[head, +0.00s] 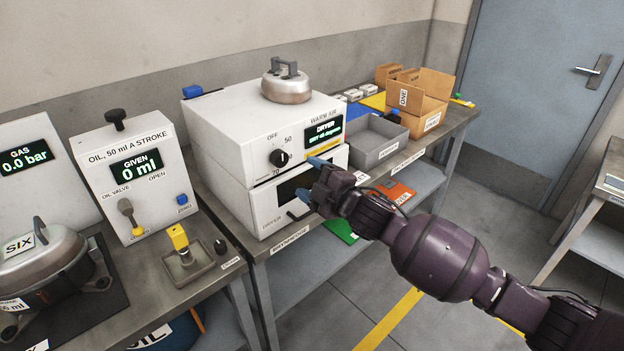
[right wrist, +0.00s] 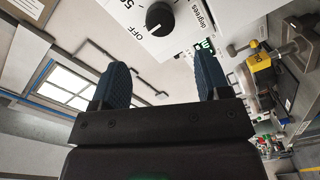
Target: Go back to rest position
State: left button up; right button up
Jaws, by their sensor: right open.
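My right gripper (head: 312,180) is in front of the white dryer (head: 240,128), near its lower right front. Its two blue fingertips are apart with nothing between them. In the right wrist view the open fingers (right wrist: 165,88) point toward the dryer's black knob (right wrist: 159,18), with a gap between. The knob also shows in the head view (head: 279,158), up and left of the gripper. The gripper and wrist hide part of the dryer's lower front. My left gripper does not show.
An oil unit (head: 128,170) and a round compressor (head: 38,262) stand on the left bench. A grey tray (head: 376,140) and a cardboard box (head: 418,98) are right of the dryer. Orange and green items lie on the shelf below. Open floor lies in front of the blue door (head: 535,95).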

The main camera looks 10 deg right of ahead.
jog(key=shift+s+d+m, duration=0.1)
jog(key=shift+m, duration=0.2)
jog(key=s+d+f+m+h, duration=0.3)
jog(key=s+d+f+m, duration=0.3)
jog(key=s, duration=0.4)
jog(key=s+d+f+m+g+h, duration=0.1)
jog(key=s+d+f+m+h, duration=0.3)
jog(key=s+f, duration=0.7)
jog(key=s+d+f+m+g+h, duration=0.1)
jog(key=s+d+f+m+h, duration=0.3)
jog(key=s+d+f+m, duration=0.4)
jog(key=s+d, duration=0.2)
jog(key=d, duration=0.1)
jog(key=shift+s+d+f+m, duration=0.25)
jog(key=shift+s+f+m, duration=0.05)
jog(key=shift+s+f, duration=0.1)
